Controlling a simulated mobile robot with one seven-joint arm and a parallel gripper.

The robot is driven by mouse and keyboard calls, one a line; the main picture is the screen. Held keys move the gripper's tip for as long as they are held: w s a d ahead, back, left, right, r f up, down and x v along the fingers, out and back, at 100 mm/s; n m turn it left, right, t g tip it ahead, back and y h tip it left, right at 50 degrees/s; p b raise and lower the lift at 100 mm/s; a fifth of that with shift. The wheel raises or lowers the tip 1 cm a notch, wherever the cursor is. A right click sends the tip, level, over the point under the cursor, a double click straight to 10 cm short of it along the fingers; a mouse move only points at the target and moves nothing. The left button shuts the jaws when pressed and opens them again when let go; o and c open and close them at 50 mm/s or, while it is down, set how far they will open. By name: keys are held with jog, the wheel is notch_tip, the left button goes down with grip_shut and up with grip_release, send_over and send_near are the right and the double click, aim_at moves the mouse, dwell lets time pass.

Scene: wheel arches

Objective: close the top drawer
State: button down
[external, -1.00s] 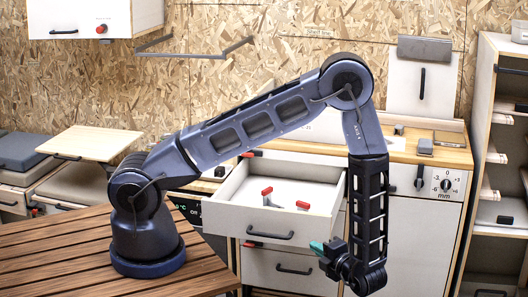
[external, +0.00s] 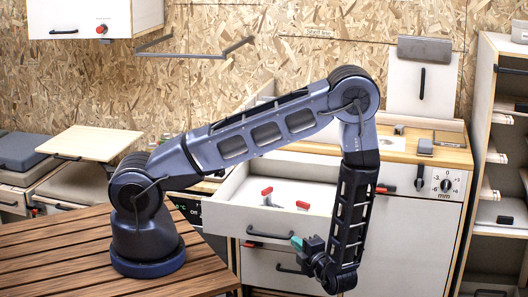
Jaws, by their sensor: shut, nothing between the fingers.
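The top drawer (external: 222,218) is white and pulled open from the counter unit, with a dark bar handle (external: 269,234) on its front. Red-handled items (external: 267,193) lie inside it. My gripper (external: 297,242) is shut and empty, with teal fingertips. In the picture it is just right of the handle, by the right part of the drawer front. I cannot tell whether it touches the front. My forearm hides the drawer's right end. A lower drawer (external: 262,268) below is closed, its handle partly behind my gripper.
A slatted wooden table (external: 60,255) bears my arm's base at the left. A white cabinet with a knob panel (external: 445,184) stands right of the drawers. An open shelf unit (external: 497,160) is at the far right. The wooden counter (external: 400,155) runs behind.

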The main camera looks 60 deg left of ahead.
aim_at(321, 191)
jog(key=shift+w+a, duration=1.4)
jog(key=shift+w, duration=0.05)
jog(key=w+a, duration=2.6)
jog(key=shift+w+a+r, duration=0.15)
jog(key=shift+w+a, duration=0.05)
jog(key=shift+a, duration=0.05)
